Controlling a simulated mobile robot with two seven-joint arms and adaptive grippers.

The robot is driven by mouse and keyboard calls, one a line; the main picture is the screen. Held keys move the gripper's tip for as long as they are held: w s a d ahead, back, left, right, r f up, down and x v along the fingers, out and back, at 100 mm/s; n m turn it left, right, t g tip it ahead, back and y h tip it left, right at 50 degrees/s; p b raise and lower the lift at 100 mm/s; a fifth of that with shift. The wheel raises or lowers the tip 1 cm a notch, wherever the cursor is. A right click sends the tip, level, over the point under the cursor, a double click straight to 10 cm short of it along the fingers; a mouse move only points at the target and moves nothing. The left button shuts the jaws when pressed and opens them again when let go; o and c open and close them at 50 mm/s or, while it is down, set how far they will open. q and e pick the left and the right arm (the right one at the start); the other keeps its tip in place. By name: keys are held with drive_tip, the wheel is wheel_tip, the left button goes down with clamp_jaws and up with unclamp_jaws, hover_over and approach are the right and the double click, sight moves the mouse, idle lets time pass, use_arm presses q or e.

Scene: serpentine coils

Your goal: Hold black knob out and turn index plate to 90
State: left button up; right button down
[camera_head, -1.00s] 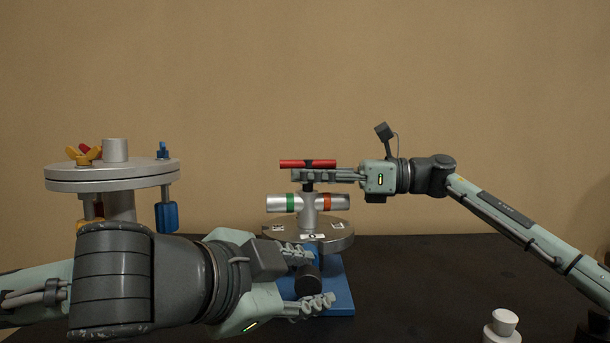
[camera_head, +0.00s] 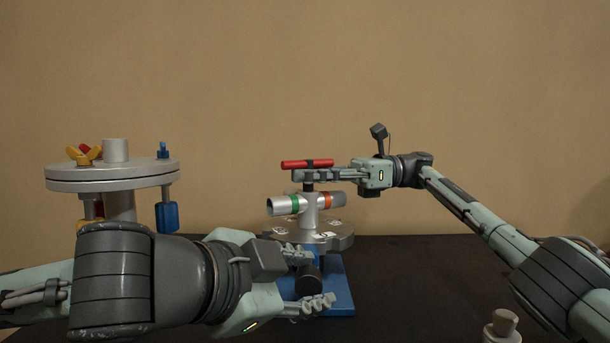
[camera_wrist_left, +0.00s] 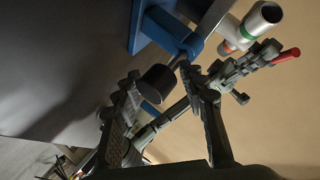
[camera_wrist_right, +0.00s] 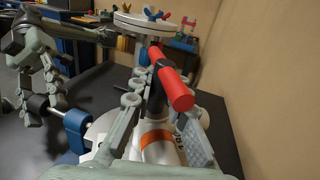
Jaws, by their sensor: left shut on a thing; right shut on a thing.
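The black knob (camera_head: 308,280) sticks out at the front of the blue base (camera_head: 338,290). My left gripper (camera_head: 309,279) has a finger on either side of the knob and is shut on it; the left wrist view also shows the knob (camera_wrist_left: 157,84).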

drive_tip(key=shift+r, duration=0.15)
drive_tip(key=c, duration=1.5)
unclamp_jaws()
drive_tip(key=shift+o, duration=0.2)
drive_tip(key=shift+w+m+t, duration=0.1)
drive_tip(key=shift+m+t, duration=0.2)
drive_tip(key=shift+t, duration=0.3)
